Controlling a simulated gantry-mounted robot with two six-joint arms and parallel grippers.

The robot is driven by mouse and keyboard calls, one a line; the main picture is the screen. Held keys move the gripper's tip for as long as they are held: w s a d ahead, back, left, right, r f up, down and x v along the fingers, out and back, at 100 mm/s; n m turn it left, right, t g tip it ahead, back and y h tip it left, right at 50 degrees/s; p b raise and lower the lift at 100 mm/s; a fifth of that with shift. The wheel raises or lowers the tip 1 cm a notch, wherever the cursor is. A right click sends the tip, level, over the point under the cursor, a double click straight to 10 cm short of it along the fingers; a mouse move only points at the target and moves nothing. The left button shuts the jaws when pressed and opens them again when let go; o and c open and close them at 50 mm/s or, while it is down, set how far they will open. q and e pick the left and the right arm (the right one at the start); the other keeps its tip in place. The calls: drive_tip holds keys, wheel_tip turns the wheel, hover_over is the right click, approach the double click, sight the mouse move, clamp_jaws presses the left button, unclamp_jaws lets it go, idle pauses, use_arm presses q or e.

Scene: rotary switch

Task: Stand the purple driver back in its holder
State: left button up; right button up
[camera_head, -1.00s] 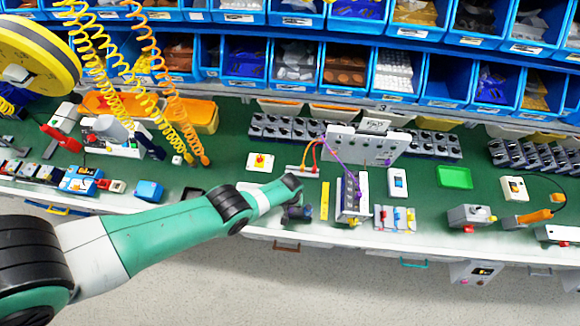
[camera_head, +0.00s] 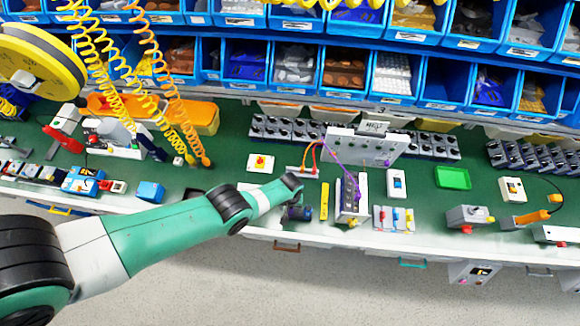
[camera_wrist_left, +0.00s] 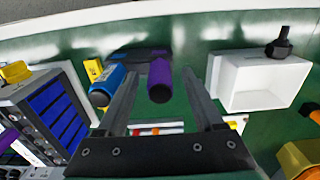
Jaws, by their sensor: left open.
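The purple driver (camera_wrist_left: 160,82) shows in the left wrist view as a purple handle, its rounded end towards the camera. Its far end meets a dark holder (camera_wrist_left: 128,56), and it appears to stand in it; its shaft is hidden. A blue-handled driver (camera_wrist_left: 106,86) stands just left of it. My left gripper (camera_wrist_left: 160,76) is open, with its fingers on either side of the purple handle and a visible gap at each side. In the head view, a small dark and purple cluster (camera_head: 297,213) lies below my left wrist at the bench's front edge. My right gripper is not in view.
A white open box (camera_wrist_left: 262,82) stands right of the driver. A blue-fronted module (camera_wrist_left: 55,110) stands on the left. In the head view, a yellow strip (camera_head: 324,201) and a panel with purple wire (camera_head: 347,170) are right of my wrist. Open floor lies in front.

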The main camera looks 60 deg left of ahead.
use_arm(q)
wheel_tip(320, 180, up, 10)
drive_tip(key=p, duration=0.8)
drive_tip(key=shift+p, duration=0.35)
drive_tip(key=shift+f, duration=0.15)
drive_tip(key=shift+d, duration=0.1)
